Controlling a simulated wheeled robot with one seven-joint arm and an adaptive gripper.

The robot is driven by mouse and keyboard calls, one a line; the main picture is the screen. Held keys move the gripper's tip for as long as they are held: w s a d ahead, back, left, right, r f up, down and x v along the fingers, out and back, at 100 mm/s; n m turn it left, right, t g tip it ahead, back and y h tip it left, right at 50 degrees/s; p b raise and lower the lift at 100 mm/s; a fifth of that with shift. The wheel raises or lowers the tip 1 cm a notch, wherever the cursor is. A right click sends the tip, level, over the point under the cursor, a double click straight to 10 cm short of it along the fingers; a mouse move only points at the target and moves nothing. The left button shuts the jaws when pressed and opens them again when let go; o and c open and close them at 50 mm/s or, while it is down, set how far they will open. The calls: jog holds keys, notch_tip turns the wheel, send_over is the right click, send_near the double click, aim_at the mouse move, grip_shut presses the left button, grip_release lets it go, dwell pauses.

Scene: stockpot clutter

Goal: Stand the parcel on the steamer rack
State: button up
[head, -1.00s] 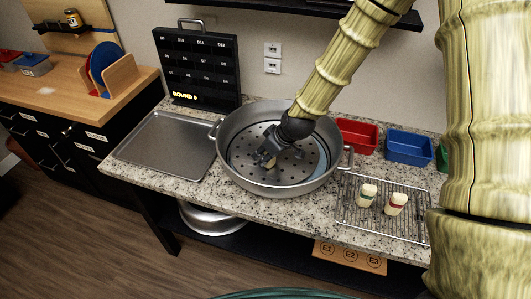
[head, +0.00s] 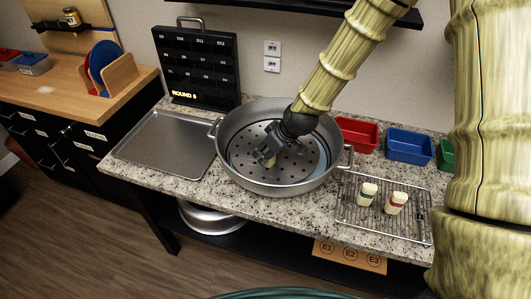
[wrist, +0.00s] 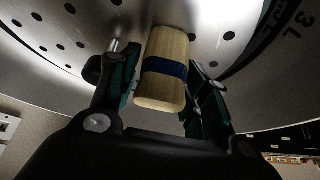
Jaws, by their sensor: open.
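The steamer rack (head: 294,168) is a perforated grey plate inside the large stockpot (head: 332,133). A pale parcel with a blue band (wrist: 166,70) is between the fingers of my gripper (wrist: 160,88) in the wrist view. Its far end meets the perforated rack there, and it looks upright. The fingers are open, one on each side of the parcel. A gap shows at the left finger; the right finger is very close. In the head view my gripper (head: 267,159) is low inside the pot and mostly hides this parcel.
A wire rack (head: 383,222) at right bears two more pale parcels, one green-banded (head: 367,193), one red-banded (head: 396,202). Red (head: 358,133) and blue (head: 408,146) bins stand behind. An empty metal tray (head: 165,146) lies left. The pot wall surrounds my gripper.

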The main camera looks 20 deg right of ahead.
jog(key=b+v, duration=0.1)
jog(key=v, duration=0.9)
jog(key=shift+r+b, duration=0.2)
jog(key=shift+b, duration=0.15)
jog(key=shift+s, duration=0.1)
